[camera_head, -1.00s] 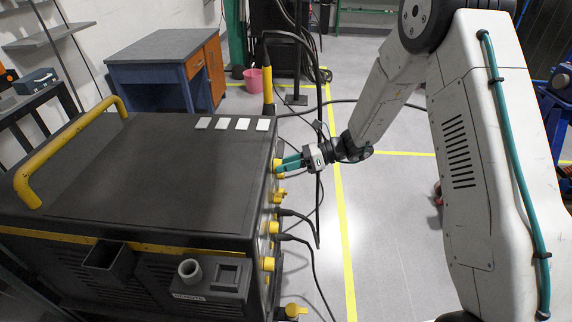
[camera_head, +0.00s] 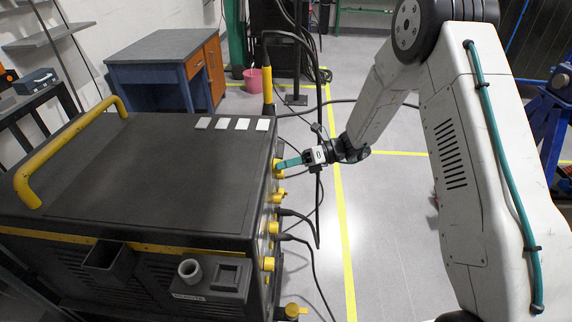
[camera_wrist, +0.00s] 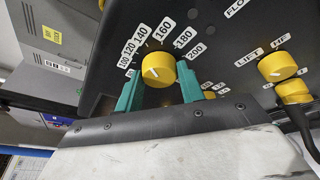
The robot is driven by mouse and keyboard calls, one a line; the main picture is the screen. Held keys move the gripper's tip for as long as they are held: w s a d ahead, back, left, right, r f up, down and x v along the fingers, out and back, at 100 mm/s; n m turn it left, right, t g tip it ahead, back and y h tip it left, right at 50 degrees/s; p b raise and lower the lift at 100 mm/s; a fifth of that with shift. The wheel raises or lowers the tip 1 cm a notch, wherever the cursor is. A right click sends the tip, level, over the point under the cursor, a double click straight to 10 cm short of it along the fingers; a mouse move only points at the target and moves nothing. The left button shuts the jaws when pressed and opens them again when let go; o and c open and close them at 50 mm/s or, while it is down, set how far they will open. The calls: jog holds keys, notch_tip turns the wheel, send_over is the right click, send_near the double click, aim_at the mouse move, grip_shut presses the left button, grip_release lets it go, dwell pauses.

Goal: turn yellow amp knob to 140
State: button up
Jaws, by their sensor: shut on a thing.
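The yellow amp knob (camera_wrist: 159,70) sits on the dark front panel in the wrist view, with printed labels from 100 to 200 arcing above and beside it. My gripper (camera_wrist: 160,76) has its two teal fingers on either side of the knob and is shut on it. A short white mark shows on the knob's face, left of its middle; I cannot tell exactly which number it lines up with. The 140 label (camera_wrist: 140,33) is up and left of the knob. In the head view my gripper (camera_head: 289,163) reaches the upper knob on the machine's right side.
A second yellow knob (camera_wrist: 278,66) marked LIFT and HF is to the right, with a yellow cable plug (camera_wrist: 294,92) below it. Black cables hang from the machine (camera_head: 150,180) near the arm. The floor right of the machine is mostly clear.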

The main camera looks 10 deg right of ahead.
jog(key=o, duration=1)
jog(key=shift+c, duration=0.2)
jog(key=v, duration=0.7)
jog(key=shift+d, duration=0.35)
